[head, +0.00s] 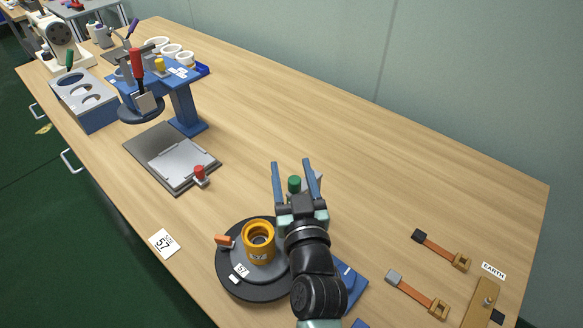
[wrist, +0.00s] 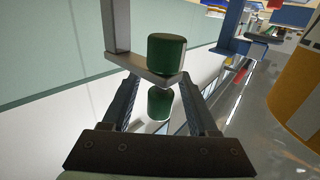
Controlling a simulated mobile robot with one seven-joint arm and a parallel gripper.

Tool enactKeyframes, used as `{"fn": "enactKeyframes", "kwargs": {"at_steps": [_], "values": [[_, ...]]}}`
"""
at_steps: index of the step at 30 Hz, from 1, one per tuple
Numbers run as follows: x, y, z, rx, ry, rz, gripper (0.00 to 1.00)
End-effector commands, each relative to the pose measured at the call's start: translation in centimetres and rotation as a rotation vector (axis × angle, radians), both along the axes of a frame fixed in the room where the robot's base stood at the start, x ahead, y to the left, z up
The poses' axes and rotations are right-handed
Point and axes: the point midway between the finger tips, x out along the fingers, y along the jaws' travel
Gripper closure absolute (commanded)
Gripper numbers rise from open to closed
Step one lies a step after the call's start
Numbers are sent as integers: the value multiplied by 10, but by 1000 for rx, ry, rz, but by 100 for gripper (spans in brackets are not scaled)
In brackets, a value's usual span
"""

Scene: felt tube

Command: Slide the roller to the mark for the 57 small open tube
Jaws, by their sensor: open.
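No roller can be told apart for certain. A green knob (head: 294,184) stands between the spread fingers of my gripper (head: 296,176). In the wrist view the green knob (wrist: 166,56) is on a grey bracket (wrist: 140,68), just beyond the open fingertips (wrist: 160,82), with a second green shape below it. My arm hides much of the blue base (head: 349,282) beside the black turntable (head: 228,277). An orange ring (head: 259,256) sits on the turntable, near a small 57 tag (head: 240,271). A card marked 57 (head: 164,243) lies to the left. No slide marks are readable.
A flat metal plate with a red knob (head: 199,174) and a blue press (head: 184,100) stand further back left. Two brown straps (head: 440,248) (head: 418,294) and an EARTH label (head: 493,271) lie right. The table behind my gripper is clear.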

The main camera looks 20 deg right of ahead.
Motion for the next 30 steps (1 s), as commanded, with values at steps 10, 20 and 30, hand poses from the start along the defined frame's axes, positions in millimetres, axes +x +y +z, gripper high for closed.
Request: {"fn": "enactKeyframes", "kwargs": {"at_steps": [10,20,30], "values": [[3,0,0,0,-1,0,42],[3,0,0,0,-1,0,100],[3,0,0,0,-1,0,100]]}}
